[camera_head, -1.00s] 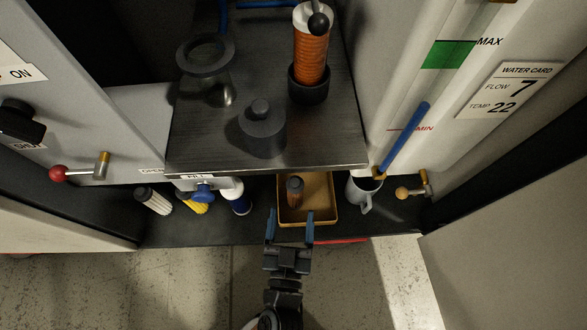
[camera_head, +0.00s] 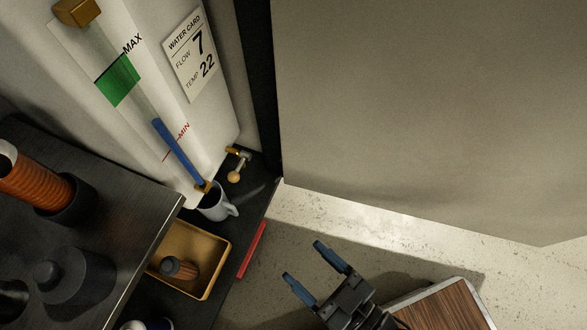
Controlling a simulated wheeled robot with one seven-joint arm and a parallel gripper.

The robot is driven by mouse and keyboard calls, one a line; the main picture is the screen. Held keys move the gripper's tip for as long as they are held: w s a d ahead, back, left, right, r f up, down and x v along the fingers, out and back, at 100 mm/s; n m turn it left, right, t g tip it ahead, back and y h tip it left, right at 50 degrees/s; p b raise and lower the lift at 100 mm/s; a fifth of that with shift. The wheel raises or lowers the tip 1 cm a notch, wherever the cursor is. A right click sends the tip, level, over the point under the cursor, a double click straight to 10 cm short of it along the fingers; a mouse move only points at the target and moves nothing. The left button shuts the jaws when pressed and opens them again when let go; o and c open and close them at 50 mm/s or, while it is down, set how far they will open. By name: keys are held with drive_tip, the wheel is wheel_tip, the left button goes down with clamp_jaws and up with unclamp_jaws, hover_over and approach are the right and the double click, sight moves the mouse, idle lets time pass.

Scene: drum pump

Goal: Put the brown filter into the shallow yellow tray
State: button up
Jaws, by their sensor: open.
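The shallow yellow tray (camera_head: 214,284) stands on the dark low shelf at lower left of the head view, partly under the edge of the dark upper table. The brown filter (camera_head: 178,268), a small brown cylinder with a dark end, lies inside the tray. My gripper (camera_head: 303,262) is open and empty, with blue fingertips. It is to the right of the tray, apart from it, over the floor.
A grey mug (camera_head: 217,204) stands behind the tray, below a blue rod (camera_head: 176,150). A red strip (camera_head: 252,250) lies along the shelf's edge. A wood-topped surface (camera_head: 442,312) is at lower right. A large plain panel (camera_head: 420,110) fills the right. Floor between is clear.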

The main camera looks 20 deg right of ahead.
drive_tip(key=s+d+r+m+h, duration=0.2)
drive_tip(key=s+d+r+h, duration=0.1)
drive_tip(key=s+d+r, duration=0.2)
drive_tip(key=s+d+r+m+h, duration=0.2)
drive_tip(key=s+d+r+h, duration=0.2)
drive_tip(key=d+r, duration=0.5)
wheel_tip(320, 180, up, 4)
drive_tip(key=shift+s+d+r+g, duration=0.25)
drive_tip(key=shift+s+g, duration=0.15)
drive_tip(key=shift+s, duration=0.05)
drive_tip(key=shift+c, duration=0.2)
